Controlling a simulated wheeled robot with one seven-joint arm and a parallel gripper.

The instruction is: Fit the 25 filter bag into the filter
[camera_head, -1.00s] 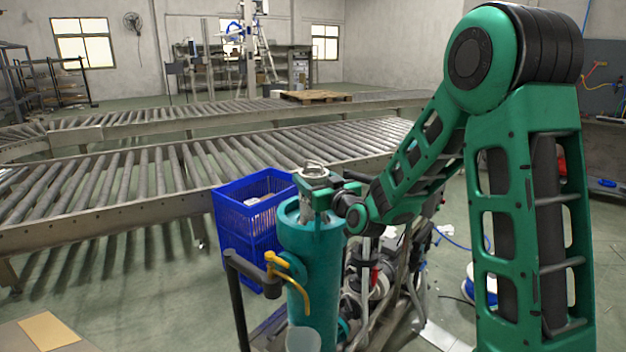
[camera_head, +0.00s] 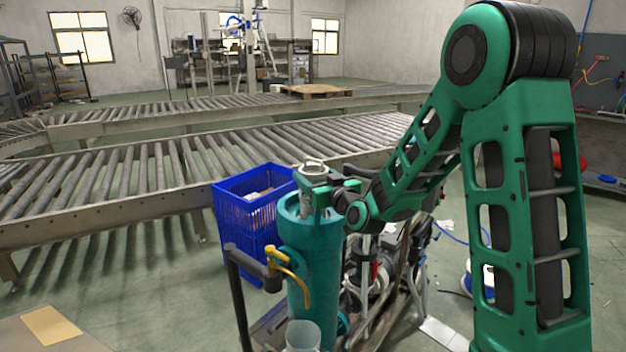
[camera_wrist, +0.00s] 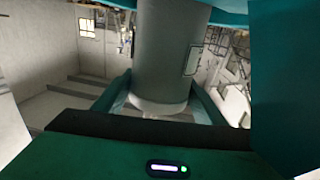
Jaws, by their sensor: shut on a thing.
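The filter (camera_head: 308,262) is a tall teal cylinder with an open top, standing near the picture's middle in the head view. The grey filter bag (camera_head: 306,206), with a pale ring at its top (camera_head: 313,166), is upright at the filter's mouth. Its lower part is hidden by the filter's rim, so its depth inside cannot be told. My gripper (camera_head: 320,196) is shut on the bag just below the ring. The wrist view shows the bag (camera_wrist: 170,55) as a grey cylinder with a label, between my gripper's two teal fingers (camera_wrist: 165,100). A teal curved edge crosses the top there.
A yellow-handled valve (camera_head: 290,270) and a dark pipe (camera_head: 238,290) stand at the filter's front left. A blue crate (camera_head: 245,225) is behind it on the left. Pumps and hoses (camera_head: 375,275) crowd its right side. Roller conveyors (camera_head: 130,180) run behind.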

